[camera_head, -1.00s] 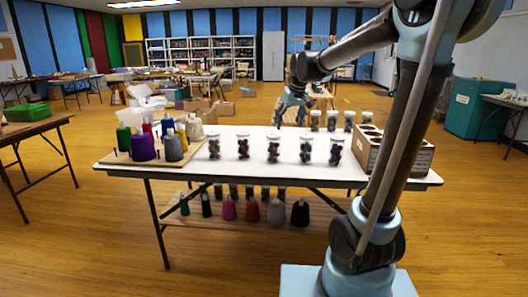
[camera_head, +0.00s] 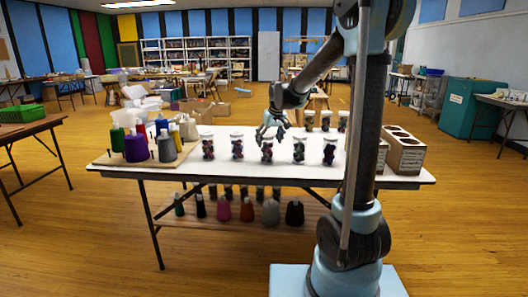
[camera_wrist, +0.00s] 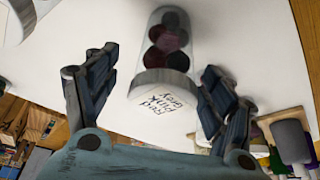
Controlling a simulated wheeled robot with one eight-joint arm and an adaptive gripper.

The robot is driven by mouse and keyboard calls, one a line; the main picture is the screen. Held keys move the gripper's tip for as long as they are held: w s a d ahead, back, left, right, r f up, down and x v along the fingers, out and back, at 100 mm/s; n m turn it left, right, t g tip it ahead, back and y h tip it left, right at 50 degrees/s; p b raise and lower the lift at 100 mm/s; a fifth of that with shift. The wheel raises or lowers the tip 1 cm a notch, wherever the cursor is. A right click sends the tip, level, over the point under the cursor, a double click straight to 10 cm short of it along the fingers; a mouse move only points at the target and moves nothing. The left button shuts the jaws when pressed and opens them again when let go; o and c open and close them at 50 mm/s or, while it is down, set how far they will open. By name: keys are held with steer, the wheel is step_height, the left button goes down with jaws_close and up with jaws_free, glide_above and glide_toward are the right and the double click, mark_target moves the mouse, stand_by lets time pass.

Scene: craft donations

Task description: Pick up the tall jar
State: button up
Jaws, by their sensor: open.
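Several clear jars with white lids and dark contents stand in a front row on the white table (camera_head: 240,175). They look about equally tall, so I cannot tell the tall jar by height. My gripper (camera_head: 272,132) is just above the middle jar (camera_head: 267,152) in the head view. In the wrist view my gripper (camera_wrist: 158,60) is open. Another jar (camera_wrist: 18,18) is cut off at the top left.
A board (camera_head: 150,157) with coloured thread cones is on the table's left. More jars (camera_head: 325,120) stand behind at the right. A cardboard box with round holes (camera_head: 404,155) stands at the right end, beside my arm. More cones (camera_head: 247,210) sit on the shelf below.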

mark_target(266, 149)
steer(key=shift+a+x, duration=0.2)
steer(key=shift+x, duration=2.9)
steer(key=shift+s, duration=0.1)
steer(key=shift+c, duration=0.6)
steer(key=c, duration=0.9)
